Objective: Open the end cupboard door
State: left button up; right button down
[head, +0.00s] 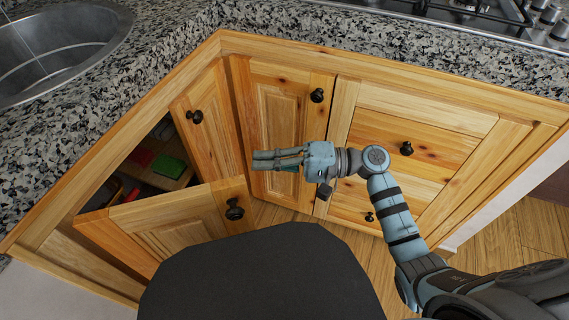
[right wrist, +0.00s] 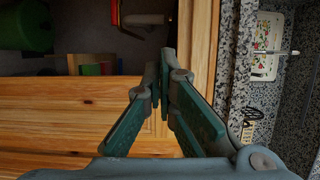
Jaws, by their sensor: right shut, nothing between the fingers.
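The end cupboard door (head: 165,225), pale wood with a dark round knob (head: 234,209), stands swung out at the lower left. Its cupboard shows a dark inside with a shelf. My right gripper (head: 256,160) is shut and empty, pointing left in front of the corner doors, above and to the right of that knob. In the right wrist view the closed fingers (right wrist: 160,75) show before a wooden panel (right wrist: 70,115) and the open cupboard inside. My left gripper is not in view.
A green item (head: 168,165) and a red item (head: 138,158) lie inside the cupboard. Two neighbouring doors (head: 212,140) (head: 300,120) have knobs; drawers (head: 412,135) are to the right. A speckled counter (head: 170,35) with sink (head: 60,45) and hob (head: 470,12) runs above.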

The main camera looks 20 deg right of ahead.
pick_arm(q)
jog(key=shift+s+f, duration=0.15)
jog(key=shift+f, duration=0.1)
pick_arm(e)
jog(key=shift+s+a, duration=1.5)
jog(key=shift+a, duration=0.05)
jog(key=shift+s+d+f, duration=0.1)
